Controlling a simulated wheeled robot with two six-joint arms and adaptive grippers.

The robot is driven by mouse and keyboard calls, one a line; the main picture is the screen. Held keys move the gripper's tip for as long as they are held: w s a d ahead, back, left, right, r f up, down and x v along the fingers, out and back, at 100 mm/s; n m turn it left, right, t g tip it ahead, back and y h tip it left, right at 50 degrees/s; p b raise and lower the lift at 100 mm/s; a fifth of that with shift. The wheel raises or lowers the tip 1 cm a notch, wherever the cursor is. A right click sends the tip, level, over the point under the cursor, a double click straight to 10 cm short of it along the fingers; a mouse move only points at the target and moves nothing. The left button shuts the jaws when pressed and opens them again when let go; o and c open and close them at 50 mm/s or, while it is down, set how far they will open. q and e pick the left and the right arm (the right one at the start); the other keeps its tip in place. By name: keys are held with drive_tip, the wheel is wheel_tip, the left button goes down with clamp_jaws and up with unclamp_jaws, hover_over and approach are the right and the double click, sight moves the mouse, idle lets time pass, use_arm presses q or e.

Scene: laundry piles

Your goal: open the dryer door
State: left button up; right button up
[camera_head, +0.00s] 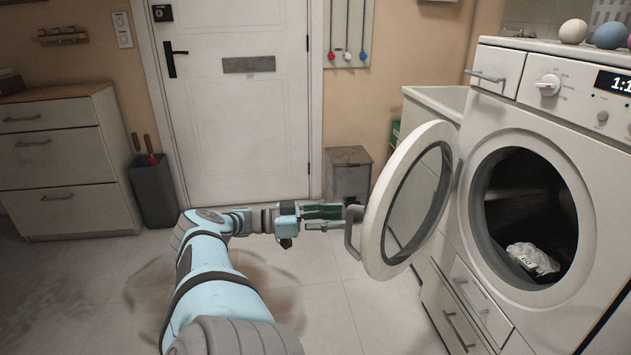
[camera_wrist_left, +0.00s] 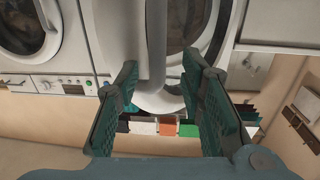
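The dryer (camera_head: 548,130) stands at the right of the head view with its round opening showing. Its round door (camera_head: 377,222) is swung well out to the left, with the glass side partly facing the dryer. The curved door handle (camera_head: 350,238) is on the door's left outer side. My left gripper (camera_head: 342,219) is beside the handle. In the left wrist view its fingers (camera_wrist_left: 159,68) are apart, with the grey handle (camera_wrist_left: 157,45) between them and a gap on both sides. My right gripper is not in view.
A crumpled white cloth (camera_head: 532,259) lies inside the drum. Drawers (camera_head: 465,305) are below the dryer. A small grey cabinet (camera_head: 348,175) stands behind my gripper. A dark bin (camera_head: 154,190) and a drawer chest (camera_head: 62,165) are at left. The tiled floor (camera_head: 350,315) before the door is clear.

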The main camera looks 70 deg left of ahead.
use_arm(q)
drive_tip(key=v, duration=0.8)
